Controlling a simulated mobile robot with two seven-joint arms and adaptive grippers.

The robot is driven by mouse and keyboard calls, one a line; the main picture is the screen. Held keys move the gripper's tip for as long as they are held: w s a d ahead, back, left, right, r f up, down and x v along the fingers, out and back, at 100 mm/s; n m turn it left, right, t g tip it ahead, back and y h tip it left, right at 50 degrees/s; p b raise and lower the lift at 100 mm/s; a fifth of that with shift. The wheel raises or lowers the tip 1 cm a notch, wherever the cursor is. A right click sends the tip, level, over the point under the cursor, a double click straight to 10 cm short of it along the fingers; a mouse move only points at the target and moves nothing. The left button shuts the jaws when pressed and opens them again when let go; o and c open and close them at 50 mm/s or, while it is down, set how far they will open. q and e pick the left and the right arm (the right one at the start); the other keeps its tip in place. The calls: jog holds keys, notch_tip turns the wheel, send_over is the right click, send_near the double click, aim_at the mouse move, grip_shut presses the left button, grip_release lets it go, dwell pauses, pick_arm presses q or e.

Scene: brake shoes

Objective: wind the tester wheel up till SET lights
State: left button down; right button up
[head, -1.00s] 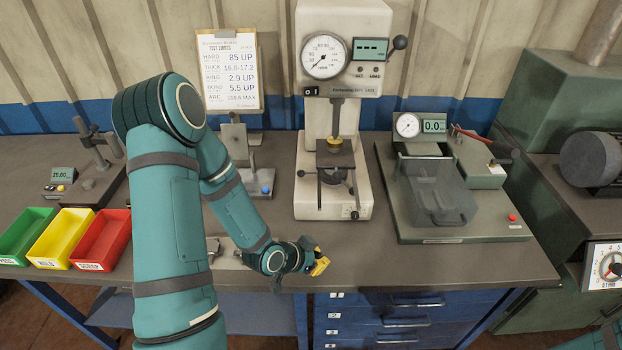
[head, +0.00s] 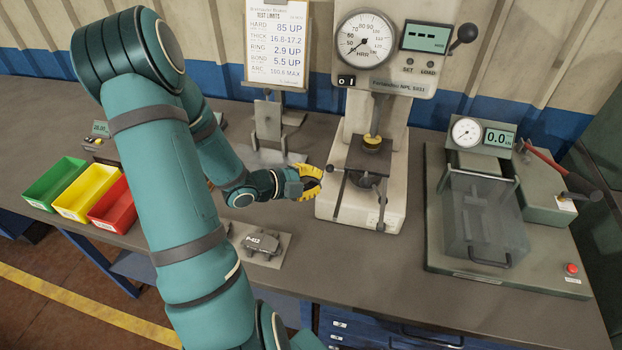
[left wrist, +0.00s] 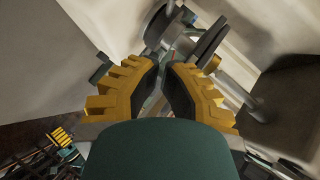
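The hardness tester (head: 378,65) stands at the back of the bench, its display (head: 426,37) showing dashes. The SET lamp (head: 409,62) looks unlit. Its wheel (head: 368,180), with knobbed spokes, sits low under the dark plate (head: 370,158), partly hidden by it. A yellow-ringed part (head: 372,143) is above the plate. My left gripper (head: 312,178) is just left of the wheel, beside a spoke knob (head: 330,168). In the left wrist view its yellow fingers (left wrist: 162,72) are apart, with grey wheel parts just beyond; contact is unclear. My right gripper is out of view.
A brake shoe piece (head: 262,243) lies on a plate near the front edge. A covered tester (head: 485,225) stands right. Green, yellow and red bins (head: 112,208) are left.

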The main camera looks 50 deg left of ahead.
aim_at(333, 184)
pick_arm(q)
jog(key=x, duration=0.5)
jog(key=shift+w+d+f+b, duration=0.15)
jog(key=shift+w+f+b, duration=0.05)
jog(key=shift+w+b, duration=0.1)
jog(key=shift+w+a+f, duration=0.35)
jog(key=shift+w+f, duration=0.1)
jog(key=shift+w, duration=0.15)
jog(key=shift+w+a+f, duration=0.3)
jog(key=shift+w+f, duration=0.1)
jog(key=shift+w, duration=0.25)
jog(key=shift+w+a+f, duration=0.25)
jog(key=shift+w+a, duration=0.05)
jog(key=shift+w, duration=0.1)
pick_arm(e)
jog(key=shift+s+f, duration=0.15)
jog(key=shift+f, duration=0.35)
pick_arm(q)
jog(key=shift+a, duration=0.15)
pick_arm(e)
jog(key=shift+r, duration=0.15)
